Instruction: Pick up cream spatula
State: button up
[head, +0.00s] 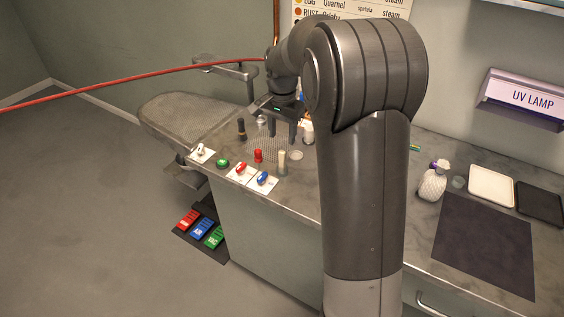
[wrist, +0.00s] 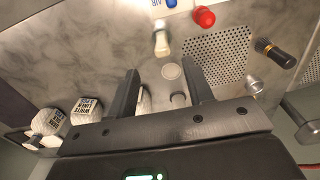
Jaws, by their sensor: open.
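A cream upright piece (head: 282,161), which I take to be the cream spatula, stands on the grey counter near its front edge. In the wrist view the cream piece (wrist: 162,42) shows beyond my fingertips, near the top middle. My gripper (head: 284,137) is over the counter, behind the cream piece in the head view. In the wrist view its two fingers (wrist: 162,80) are apart, with nothing held between them. A pale round disc (wrist: 172,71) lies on the counter and shows between the fingers.
A red piece (head: 258,156) and a black piece (head: 241,130) stand left of the cream one. White cards with coloured switches (head: 262,180) line the front edge. White labelled containers (wrist: 84,110) are left of the fingers in the wrist view. A perforated plate (wrist: 222,55) lies rightward.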

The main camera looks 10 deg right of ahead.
aim_at(282, 151)
jog(key=f, duration=0.8)
jog(key=shift+w+d+f, duration=0.1)
jog(key=shift+w+f, duration=0.15)
jog(key=shift+f, duration=0.15)
jog(key=shift+c, duration=0.4)
grip_shut()
jog(key=shift+r, duration=0.15)
